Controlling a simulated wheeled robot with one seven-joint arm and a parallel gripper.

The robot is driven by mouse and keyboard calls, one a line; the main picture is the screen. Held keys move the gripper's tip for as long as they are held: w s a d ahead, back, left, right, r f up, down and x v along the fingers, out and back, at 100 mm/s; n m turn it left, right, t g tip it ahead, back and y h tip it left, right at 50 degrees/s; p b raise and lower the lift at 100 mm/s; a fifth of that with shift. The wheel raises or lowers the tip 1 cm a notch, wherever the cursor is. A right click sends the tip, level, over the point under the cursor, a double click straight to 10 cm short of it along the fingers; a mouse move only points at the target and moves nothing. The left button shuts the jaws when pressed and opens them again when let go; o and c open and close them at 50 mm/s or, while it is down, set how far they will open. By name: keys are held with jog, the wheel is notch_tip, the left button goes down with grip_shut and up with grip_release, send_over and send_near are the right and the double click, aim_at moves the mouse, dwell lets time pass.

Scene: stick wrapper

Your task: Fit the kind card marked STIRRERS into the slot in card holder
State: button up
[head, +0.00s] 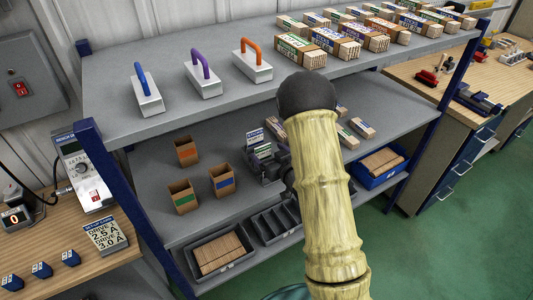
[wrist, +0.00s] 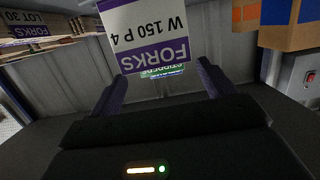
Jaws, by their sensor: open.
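In the wrist view a white card with a purple FORKS band (wrist: 150,38) stands upside down in the picture, close ahead of my open gripper (wrist: 163,75). Below and behind it, a green strip reading STIRRERS (wrist: 165,69) shows between the fingers, partly hidden. In the head view a white card with a dark band (head: 255,137) stands above a green-marked card (head: 263,151), beside my dark gripper (head: 272,168) on the middle shelf. My arm hides part of this spot. I cannot make out the holder's slot or whether the fingers touch the STIRRERS card.
Open cartons (head: 222,181) stand left of my gripper; one with a blue band shows in the wrist view (wrist: 290,12). Grey bins (head: 275,224) lie below. Wrapped stick bundles (head: 362,127) and a blue bin (head: 380,170) are right of my arm. The upper shelf overhangs.

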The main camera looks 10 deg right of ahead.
aim_at(264, 148)
jog(key=p+x, duration=0.1)
jog(key=x, duration=0.3)
jog(key=shift+w+a+p, duration=0.1)
jog(key=shift+w+p, duration=0.2)
jog(key=shift+p, duration=0.1)
jog(key=shift+c, duration=0.2)
jog(key=c, duration=1)
